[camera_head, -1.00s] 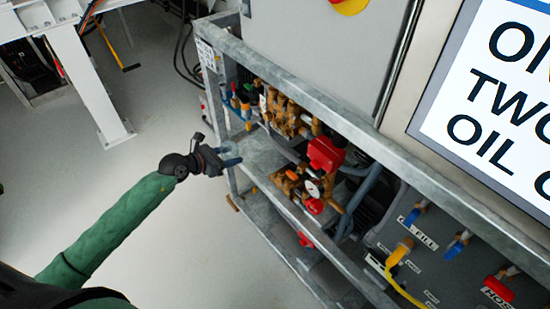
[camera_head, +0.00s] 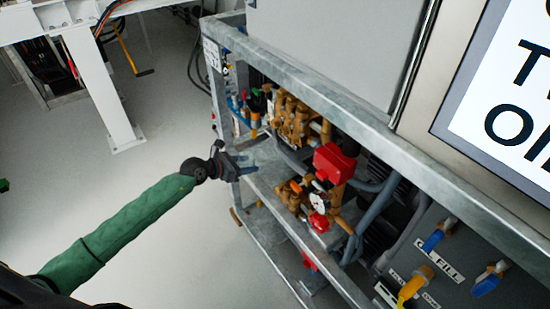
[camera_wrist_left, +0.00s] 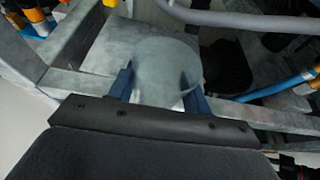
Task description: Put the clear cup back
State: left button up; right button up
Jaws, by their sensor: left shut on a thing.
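The clear cup (camera_wrist_left: 167,65) is see-through and sits between the two blue fingers of my left gripper (camera_wrist_left: 162,88) in the left wrist view. The gripper is shut on it. In the head view my left gripper (camera_head: 249,167) is at the open left end of the metal pump frame, by the edge of a flat grey shelf plate (camera_head: 268,178). The cup is too faint there to make out clearly. In the wrist view the cup shows in front of the grey plate (camera_wrist_left: 105,55); I cannot tell whether it touches it. My right gripper is not in view.
Brass pump parts (camera_head: 292,118) and a red block (camera_head: 334,162) stand inside the frame, right of the gripper. The frame's galvanised top rail (camera_head: 330,100) runs above. Blue and yellow valve handles (camera_head: 412,287) are at lower right.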

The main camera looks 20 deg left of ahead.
pick_arm(q)
send_over(275, 163)
jog(key=shift+a, duration=0.15)
jog(key=shift+f, duration=1.8)
jog(key=shift+f, duration=0.1)
jog(key=o, duration=1)
jog(key=v, duration=1.2)
jog(key=shift+r, duration=0.25)
jog(key=shift+f, duration=0.1)
